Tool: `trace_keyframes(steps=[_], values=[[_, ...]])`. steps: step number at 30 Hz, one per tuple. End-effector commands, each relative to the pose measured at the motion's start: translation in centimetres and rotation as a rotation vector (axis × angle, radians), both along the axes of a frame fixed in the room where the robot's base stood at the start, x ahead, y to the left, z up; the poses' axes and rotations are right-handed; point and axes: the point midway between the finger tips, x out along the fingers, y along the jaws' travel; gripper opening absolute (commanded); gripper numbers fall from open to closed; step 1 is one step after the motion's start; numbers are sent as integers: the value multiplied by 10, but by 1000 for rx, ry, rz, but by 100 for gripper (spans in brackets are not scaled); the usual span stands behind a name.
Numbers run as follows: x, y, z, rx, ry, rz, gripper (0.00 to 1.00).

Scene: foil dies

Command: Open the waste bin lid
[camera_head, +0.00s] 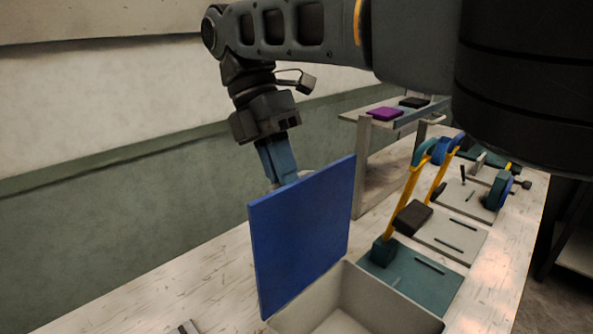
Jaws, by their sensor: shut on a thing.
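The waste bin lid (302,235) is a flat blue panel standing nearly upright at the left side of the waste bin (395,303). The bin is an open light grey box at the bottom of the view, and part of its inside shows. My gripper (287,178) comes down from above behind the lid's upper edge. It is shut on the lid, but the lid hides the fingertips and the exact spot held.
The pale wooden bench (165,285) is mostly clear to the left. To the right stand several fixture plates, including a teal one (425,278) with a yellow-armed press (403,203). A raised shelf (398,121) holds a purple block (384,114) and a dark block.

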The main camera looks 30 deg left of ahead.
Motion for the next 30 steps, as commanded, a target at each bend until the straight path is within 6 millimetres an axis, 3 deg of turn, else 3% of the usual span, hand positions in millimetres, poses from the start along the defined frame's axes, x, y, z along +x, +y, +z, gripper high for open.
trace_keyframes(steps=[1,5,6,14,30], values=[[-3,1,-8,-4,10,6,0],[-3,1,-8,-3,10,6,0],[-3,1,-8,-3,11,7,13],[-1,0,-4,-1,6,3,38],[-1,-1,-2,6,2,0,38]])
